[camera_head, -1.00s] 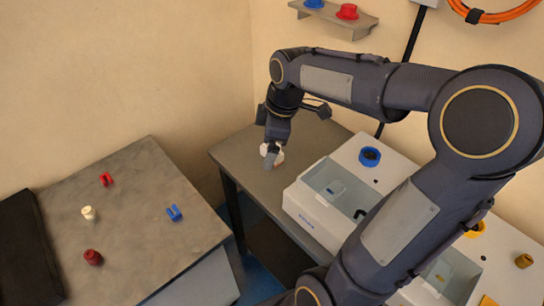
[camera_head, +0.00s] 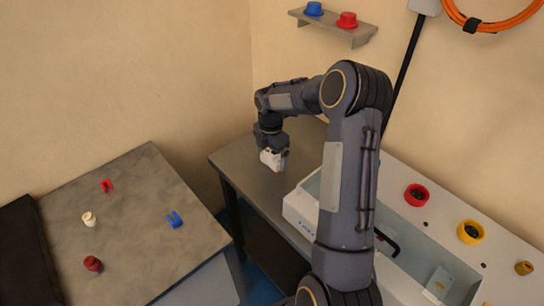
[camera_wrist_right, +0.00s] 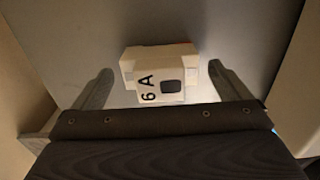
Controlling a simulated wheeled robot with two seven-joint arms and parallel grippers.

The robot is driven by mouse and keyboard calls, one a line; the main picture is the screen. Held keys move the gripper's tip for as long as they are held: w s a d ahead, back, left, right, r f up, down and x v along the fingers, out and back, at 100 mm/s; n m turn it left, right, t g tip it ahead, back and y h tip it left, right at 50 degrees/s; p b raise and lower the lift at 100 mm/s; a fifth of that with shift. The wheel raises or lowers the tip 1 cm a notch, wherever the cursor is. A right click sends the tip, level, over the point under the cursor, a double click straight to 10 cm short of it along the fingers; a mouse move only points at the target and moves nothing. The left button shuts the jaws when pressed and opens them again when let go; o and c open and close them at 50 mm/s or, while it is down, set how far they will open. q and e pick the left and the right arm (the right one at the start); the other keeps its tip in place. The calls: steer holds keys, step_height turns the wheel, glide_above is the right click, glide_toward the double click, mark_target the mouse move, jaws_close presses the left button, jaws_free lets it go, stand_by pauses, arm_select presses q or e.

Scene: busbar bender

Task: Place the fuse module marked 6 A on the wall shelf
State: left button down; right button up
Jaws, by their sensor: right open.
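The fuse module, white and marked 6 A (camera_wrist_right: 158,75), lies on the grey bench between the fingertips of my right gripper (camera_wrist_right: 153,88) in the right wrist view. The fingers are open, with a gap on each side of it. In the head view the module (camera_head: 271,158) shows white just under my right gripper (camera_head: 272,152). The wall shelf (camera_head: 335,29) is a grey ledge high on the back wall. It carries a blue knob-like piece (camera_head: 314,9) and a red one (camera_head: 347,20). My left gripper is not in view.
A white machine (camera_head: 300,211) with red (camera_head: 417,195) and yellow (camera_head: 471,232) rings stands right of the module, partly hidden by my right arm. A separate table (camera_head: 140,230) at left holds several small red, white and blue parts. Orange cable (camera_head: 500,18) hangs upper right.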

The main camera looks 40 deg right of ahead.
steer(key=shift+f, duration=0.7)
steer(key=c, duration=1.2)
steer(key=shift+r, duration=0.1)
